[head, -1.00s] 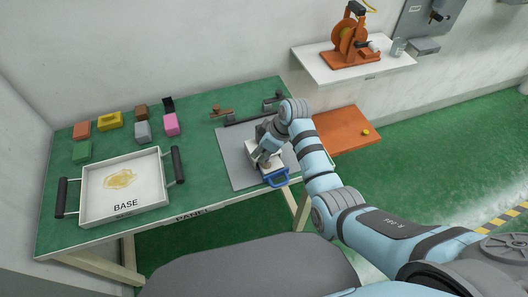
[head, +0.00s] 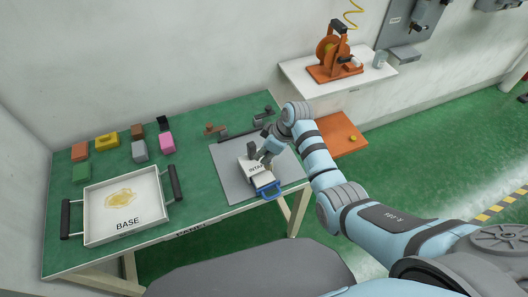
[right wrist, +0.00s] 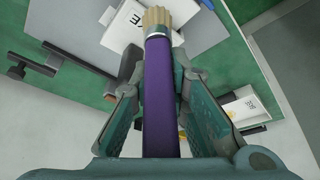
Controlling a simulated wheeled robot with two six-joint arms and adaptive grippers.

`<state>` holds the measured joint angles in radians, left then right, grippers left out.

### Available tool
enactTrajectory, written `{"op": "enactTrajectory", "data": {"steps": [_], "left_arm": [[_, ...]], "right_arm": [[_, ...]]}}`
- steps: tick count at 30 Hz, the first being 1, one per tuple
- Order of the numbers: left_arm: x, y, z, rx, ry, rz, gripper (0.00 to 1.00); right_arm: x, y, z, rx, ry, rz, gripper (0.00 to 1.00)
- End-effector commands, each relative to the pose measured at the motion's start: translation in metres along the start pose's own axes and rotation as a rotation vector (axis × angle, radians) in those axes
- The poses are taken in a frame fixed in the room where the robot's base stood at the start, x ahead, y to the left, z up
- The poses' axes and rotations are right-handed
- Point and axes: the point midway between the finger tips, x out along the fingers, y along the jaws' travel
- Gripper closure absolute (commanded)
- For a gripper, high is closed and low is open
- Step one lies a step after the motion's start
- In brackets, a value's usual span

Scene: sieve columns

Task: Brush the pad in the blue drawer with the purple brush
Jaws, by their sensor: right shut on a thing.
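My right gripper (head: 262,156) is shut on the purple brush (right wrist: 160,95). In the right wrist view the purple handle lies between both fingers, and the pale bristles (right wrist: 156,17) point away from me. In the head view the gripper is close to the white stamp box (head: 252,168), near its lettered top. The blue drawer (head: 266,191) shows at the box's front end, at the table's front edge. I cannot make out the pad in it. The white box also shows beside the bristles in the right wrist view (right wrist: 124,22). My left gripper is not in view.
A grey mat (head: 231,181) lies under the box. A white tray (head: 101,227) marked BASE, holding a yellowish patch, stands on the left of the green table. Several coloured blocks (head: 107,140) sit behind it. A dark bar (head: 240,135) lies behind the mat.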

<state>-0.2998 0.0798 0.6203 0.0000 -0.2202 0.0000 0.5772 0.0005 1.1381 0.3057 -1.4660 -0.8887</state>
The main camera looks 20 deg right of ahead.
Motion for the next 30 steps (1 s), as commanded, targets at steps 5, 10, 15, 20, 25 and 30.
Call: {"op": "enactTrajectory", "data": {"steps": [5,10,15,20,25,30], "left_arm": [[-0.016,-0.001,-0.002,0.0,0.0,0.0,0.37],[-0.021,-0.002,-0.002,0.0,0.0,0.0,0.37],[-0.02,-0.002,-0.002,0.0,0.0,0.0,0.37],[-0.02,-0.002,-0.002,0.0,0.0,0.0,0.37],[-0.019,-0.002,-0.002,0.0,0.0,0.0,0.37],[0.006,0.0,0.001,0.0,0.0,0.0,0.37]], "right_arm": [[-0.018,-0.001,-0.009,-0.002,0.0,-0.001,1.0],[-0.024,-0.001,-0.013,-0.004,0.0,-0.002,1.0],[-0.023,-0.001,-0.013,-0.005,0.0,-0.002,1.0],[-0.023,-0.001,-0.012,-0.005,0.0,-0.002,1.0],[-0.023,-0.001,-0.012,-0.005,0.0,-0.002,1.0],[0.001,-0.001,-0.002,-0.004,0.0,-0.002,1.0]]}}
